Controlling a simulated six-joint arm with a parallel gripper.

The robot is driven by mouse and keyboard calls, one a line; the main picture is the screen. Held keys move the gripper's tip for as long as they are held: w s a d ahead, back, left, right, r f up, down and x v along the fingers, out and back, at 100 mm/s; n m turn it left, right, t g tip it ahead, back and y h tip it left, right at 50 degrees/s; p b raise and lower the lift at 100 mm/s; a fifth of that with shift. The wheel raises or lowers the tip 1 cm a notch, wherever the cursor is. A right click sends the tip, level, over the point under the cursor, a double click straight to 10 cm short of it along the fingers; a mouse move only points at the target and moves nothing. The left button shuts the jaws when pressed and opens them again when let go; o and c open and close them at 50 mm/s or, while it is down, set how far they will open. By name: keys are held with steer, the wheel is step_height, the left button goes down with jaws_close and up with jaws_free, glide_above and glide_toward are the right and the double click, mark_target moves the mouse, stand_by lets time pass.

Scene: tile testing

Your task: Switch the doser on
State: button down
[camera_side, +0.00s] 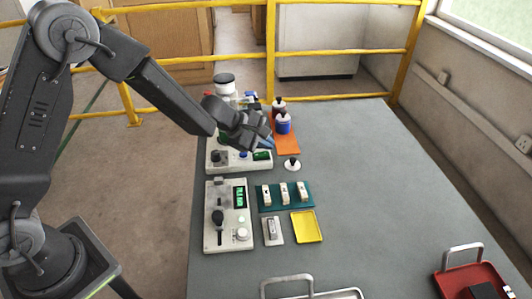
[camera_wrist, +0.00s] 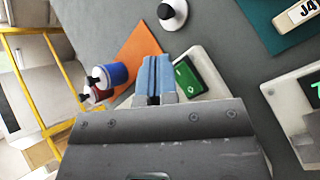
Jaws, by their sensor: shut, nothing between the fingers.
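My gripper (camera_side: 268,143) is shut and empty, with its blue fingertips pointing down over the right end of a white device (camera_side: 258,166) at the back left of the table. That device has a green display (camera_side: 262,155), a blue button (camera_side: 243,154) and a dark knob (camera_side: 220,157). In the wrist view the shut fingers (camera_wrist: 154,62) are beside the green display (camera_wrist: 187,78) and hide part of the device. A second white device (camera_side: 211,238) in front has a lit display (camera_side: 240,196), a black lever (camera_side: 218,217) and a round knob (camera_side: 242,234). No label tells which is the doser.
Bottles (camera_side: 283,123) stand on an orange mat (camera_side: 290,146) behind the gripper. A small white stand (camera_side: 292,164) is to the right. A teal rack (camera_side: 275,207) holds tiles near a yellow tray (camera_side: 307,227).

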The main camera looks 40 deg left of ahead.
mark_target(265, 155)
steer(key=shift+r, duration=2.5)
steer(key=shift+s+r, duration=0.1)
steer(key=shift+r, duration=0.2)
steer(key=s+d+r+m+g, duration=0.1)
steer(key=s+d+r+m, duration=0.1)
steer(key=s+r+m, duration=0.95)
steer(key=s+a+m+y, duration=0.3)
steer(key=s+a+m, duration=0.1)
steer(key=s, duration=0.6)
steer(key=s+a+m+y, duration=0.2)
steer(key=s+a+m, duration=0.1)
steer(key=s, duration=0.7)
steer(key=shift+a+r+m+g+y, duration=0.35)
steer(key=shift+a+r+y, duration=0.1)
steer(key=shift+a, duration=0.3)
